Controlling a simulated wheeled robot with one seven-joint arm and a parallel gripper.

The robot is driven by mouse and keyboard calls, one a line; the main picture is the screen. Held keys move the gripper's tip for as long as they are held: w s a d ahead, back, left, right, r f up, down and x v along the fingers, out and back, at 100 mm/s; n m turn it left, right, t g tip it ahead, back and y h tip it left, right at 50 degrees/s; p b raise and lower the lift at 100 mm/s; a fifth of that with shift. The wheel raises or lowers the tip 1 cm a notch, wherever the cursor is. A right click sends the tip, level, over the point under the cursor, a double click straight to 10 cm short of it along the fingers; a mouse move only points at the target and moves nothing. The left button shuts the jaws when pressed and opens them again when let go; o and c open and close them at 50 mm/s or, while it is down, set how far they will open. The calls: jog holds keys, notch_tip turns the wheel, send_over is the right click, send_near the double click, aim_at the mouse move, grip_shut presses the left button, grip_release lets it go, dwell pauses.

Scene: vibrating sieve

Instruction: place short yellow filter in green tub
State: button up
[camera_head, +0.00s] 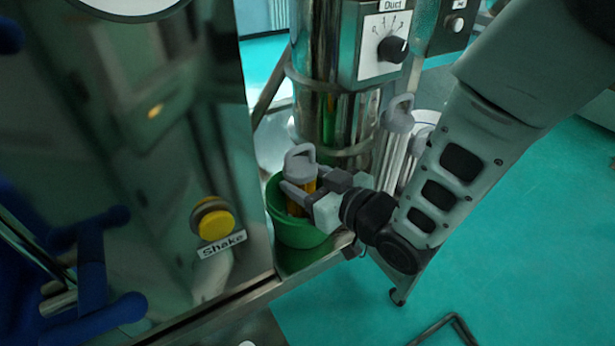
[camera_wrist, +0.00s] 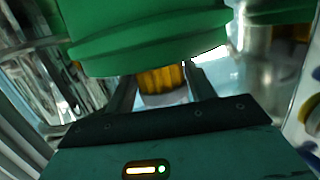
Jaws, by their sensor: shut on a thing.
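The short yellow filter has a grey looped cap (camera_head: 300,160) and a ribbed yellow body (camera_head: 296,207). It stands about upright at the green tub (camera_head: 300,232), its lower part within the tub's rim as seen from the head. My gripper (camera_head: 304,190) reaches in from the right and is shut on the filter below its cap. In the wrist view the yellow ribs (camera_wrist: 160,78) show between my fingers, and the green tub (camera_wrist: 145,35) hides the rest. I cannot tell whether the filter touches the tub's bottom.
A white filter with a grey looped cap (camera_head: 398,115) stands right of the tub, behind my arm. A steel column with a dial box (camera_head: 383,45) rises behind. A steel panel with a yellow Shake button (camera_head: 216,224) is close on the left. Open green floor lies right.

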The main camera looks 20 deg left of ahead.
jog(key=shift+f+b, duration=0.3)
jog(key=shift+b, duration=0.1)
jog(key=shift+f+b, duration=0.3)
jog(key=shift+b, duration=0.1)
jog(key=o, duration=1.1)
jog(key=shift+c, duration=0.2)
